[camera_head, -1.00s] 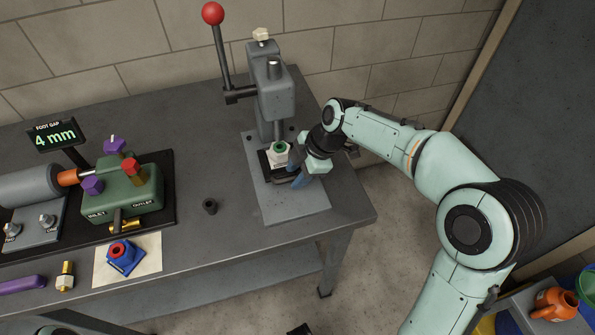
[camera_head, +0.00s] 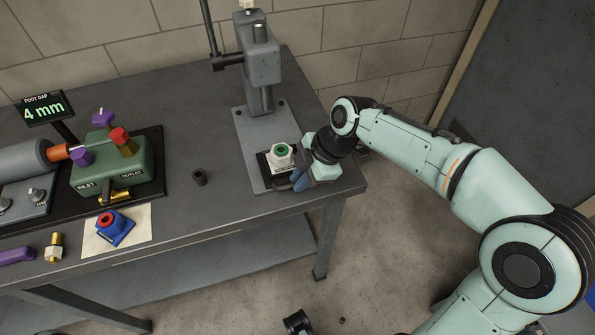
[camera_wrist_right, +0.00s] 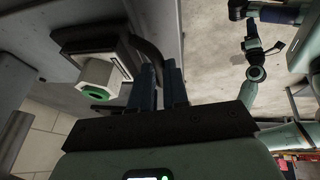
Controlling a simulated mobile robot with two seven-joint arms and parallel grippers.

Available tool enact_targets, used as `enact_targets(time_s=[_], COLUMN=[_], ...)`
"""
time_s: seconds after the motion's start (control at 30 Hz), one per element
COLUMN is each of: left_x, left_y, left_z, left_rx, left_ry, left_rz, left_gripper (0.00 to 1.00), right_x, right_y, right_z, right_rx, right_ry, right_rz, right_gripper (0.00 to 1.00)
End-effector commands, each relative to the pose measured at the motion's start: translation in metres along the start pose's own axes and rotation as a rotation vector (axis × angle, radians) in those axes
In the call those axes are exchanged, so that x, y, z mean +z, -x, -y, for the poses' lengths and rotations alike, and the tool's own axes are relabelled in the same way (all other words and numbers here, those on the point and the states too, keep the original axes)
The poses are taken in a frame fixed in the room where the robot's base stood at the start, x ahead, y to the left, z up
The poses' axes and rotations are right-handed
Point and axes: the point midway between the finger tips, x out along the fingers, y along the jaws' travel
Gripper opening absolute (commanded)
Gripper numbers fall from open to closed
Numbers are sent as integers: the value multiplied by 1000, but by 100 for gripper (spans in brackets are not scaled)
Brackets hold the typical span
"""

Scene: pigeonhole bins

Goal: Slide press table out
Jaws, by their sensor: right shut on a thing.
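The press table (camera_head: 268,172), a small black slide, sits forward of the ram on the grey base of the arbor press (camera_head: 262,75). A white block (camera_head: 281,163) with a green ring (camera_head: 281,149) stands on it, clear in front of the column. My right gripper (camera_head: 299,182) is at the table's front right with its blue fingers shut on its handle; the grip itself is mostly hidden. In the right wrist view the block (camera_wrist_right: 100,75) and black table (camera_wrist_right: 85,40) lie left of the closed fingers (camera_wrist_right: 160,85).
The bench front edge and open floor lie just beyond my right gripper.

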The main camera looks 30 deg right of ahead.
Motion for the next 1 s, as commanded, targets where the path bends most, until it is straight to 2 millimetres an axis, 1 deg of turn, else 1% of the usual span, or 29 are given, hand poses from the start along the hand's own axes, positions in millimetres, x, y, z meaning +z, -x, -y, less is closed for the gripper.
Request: enact_targets(time_s=[0.33, 0.37, 0.4, 0.43, 0.77, 0.87, 0.97, 1.0], left_x=[-1, -1, -1, -1, 0, 0, 2, 2], left_y=[0, 0, 0, 0, 0, 1, 4, 5], left_z=[-1, -1, -1, -1, 0, -1, -1, -1], left_rx=[1, 1, 1, 1, 1, 1, 0, 0], left_ry=[-1, -1, -1, -1, -1, -1, -1, 0], left_rz=[-2, -2, -2, -2, -1, 1, 5, 7], left_gripper=[43, 43, 43, 43, 43, 43, 43, 43], right_x=[0, 0, 0, 0, 0, 0, -1, -1], right_y=[1, 1, 1, 1, 3, 13, 31, 40], right_z=[1, 1, 1, 1, 1, 0, 0, 0], right_rx=[2, 2, 2, 2, 3, 6, 8, 8], right_ry=[-1, -1, -1, -1, 0, 0, 0, 0], right_rz=[1, 1, 1, 1, 0, 0, 0, 0], right_gripper=[0, 21, 34, 40, 40, 40, 40, 40])
